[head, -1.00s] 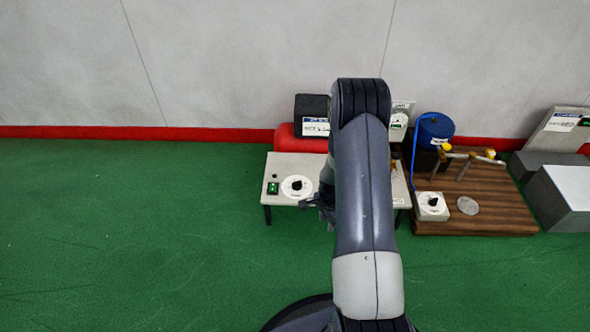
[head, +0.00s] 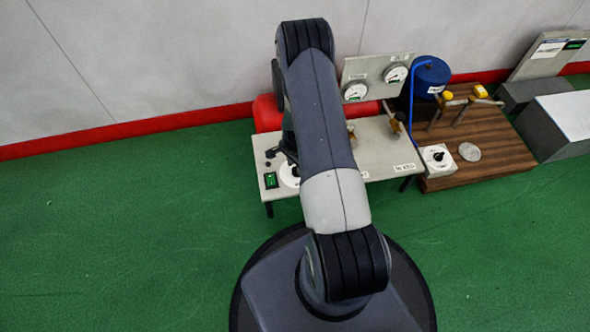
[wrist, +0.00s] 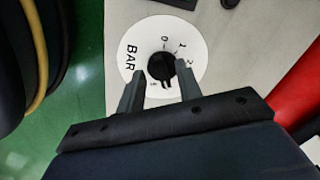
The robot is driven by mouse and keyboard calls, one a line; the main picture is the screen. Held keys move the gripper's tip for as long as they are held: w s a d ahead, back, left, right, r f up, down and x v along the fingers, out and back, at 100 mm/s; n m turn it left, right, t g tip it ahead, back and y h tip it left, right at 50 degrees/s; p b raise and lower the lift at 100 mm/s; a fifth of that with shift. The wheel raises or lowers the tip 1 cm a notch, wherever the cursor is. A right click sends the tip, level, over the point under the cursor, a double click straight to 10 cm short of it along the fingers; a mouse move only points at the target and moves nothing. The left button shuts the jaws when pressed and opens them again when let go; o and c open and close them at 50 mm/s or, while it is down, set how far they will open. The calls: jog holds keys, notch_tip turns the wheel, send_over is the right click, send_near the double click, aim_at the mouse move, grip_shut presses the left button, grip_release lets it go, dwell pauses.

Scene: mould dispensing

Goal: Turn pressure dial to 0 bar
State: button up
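The pressure dial (wrist: 140,40) is a white disc marked BAR with numbers including 0, 1 and 2, and a black knob (wrist: 161,66) at its centre. It fills the upper middle of the wrist view. In the head view the dial (head: 287,176) is partly hidden by my arm. My gripper (wrist: 160,70) is open over the dial, one finger on each side of the knob. I see small gaps and cannot tell whether either finger touches it. The knob's pointing direction is hard to read; it seems to face the lower numbers' far side, near my gripper.
The dial sits on a pale table (head: 380,165) beside a green switch (head: 270,180). A panel with two gauges (head: 355,91) stands behind. A red tank (head: 267,112), a blue container (head: 431,75) and a wooden platform (head: 465,130) are near. Green floor is clear at left.

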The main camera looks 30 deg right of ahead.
jog(key=shift+f, duration=1.1)
grip_shut()
